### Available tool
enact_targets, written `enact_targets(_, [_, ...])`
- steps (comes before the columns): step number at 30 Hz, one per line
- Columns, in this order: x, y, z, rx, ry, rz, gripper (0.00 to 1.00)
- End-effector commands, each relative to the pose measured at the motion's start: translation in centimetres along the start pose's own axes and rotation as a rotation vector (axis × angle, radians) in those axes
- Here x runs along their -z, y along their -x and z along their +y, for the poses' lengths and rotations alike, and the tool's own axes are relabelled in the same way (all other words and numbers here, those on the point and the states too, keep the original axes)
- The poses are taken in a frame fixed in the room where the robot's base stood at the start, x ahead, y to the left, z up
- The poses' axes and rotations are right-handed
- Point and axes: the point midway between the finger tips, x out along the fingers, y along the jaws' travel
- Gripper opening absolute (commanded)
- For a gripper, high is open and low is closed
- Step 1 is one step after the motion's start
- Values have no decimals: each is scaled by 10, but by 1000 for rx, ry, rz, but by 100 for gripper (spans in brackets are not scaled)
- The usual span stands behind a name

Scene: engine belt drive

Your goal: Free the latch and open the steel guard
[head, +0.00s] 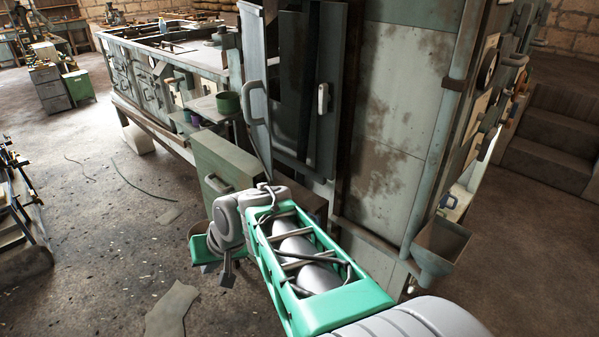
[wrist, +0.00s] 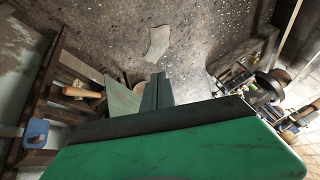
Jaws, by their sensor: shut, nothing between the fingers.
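The steel guard (head: 252,48) is a tall grey panel on the machine's front, seen nearly edge-on. A curved grey handle (head: 252,104) is on it. It appears swung out at the left of a dark tall opening (head: 290,70). A small pale lever, perhaps the latch (head: 323,98), is on the green-grey panel right of the opening; I cannot tell whether it is engaged. My gripper (head: 227,274) hangs low in front of the machine, well below the guard and apart from it. In the wrist view my gripper (wrist: 157,90) is shut and empty, pointing towards the floor.
A green-grey box (head: 228,160) stands near my arm below the guard. A shelf with a green cup (head: 228,102) juts out left of the guard. A funnel-shaped bin (head: 440,245) hangs at the right corner. A flat scrap (head: 172,310) lies on the floor, which is mostly open at left.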

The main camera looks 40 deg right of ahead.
Motion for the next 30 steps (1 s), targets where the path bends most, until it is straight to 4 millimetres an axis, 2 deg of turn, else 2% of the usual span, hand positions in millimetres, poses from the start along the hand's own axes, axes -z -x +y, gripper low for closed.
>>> enact_targets(1, [23, -15, 31, 52, -138, 65, 0])
enact_targets(3, [58, -15, 64, 157, -317, 176, 0])
enact_targets(5, [84, -6, 100, 255, -475, 283, 0])
enact_targets(7, [108, 16, 148, 380, -653, 420, 0])
enact_targets(9, [122, 48, 196, 503, -807, 553, 0])
enact_targets(12, [124, 95, 252, 652, -963, 715, 0])
enact_targets(15, [119, 128, 284, 748, -1041, 812, 0])
enact_targets(18, [119, 140, 292, 786, -1064, 845, 0])
enact_targets(20, [124, 139, 291, 790, -1064, 845, 0])
enact_targets(30, [184, 107, 279, 786, -1058, 840, 0])
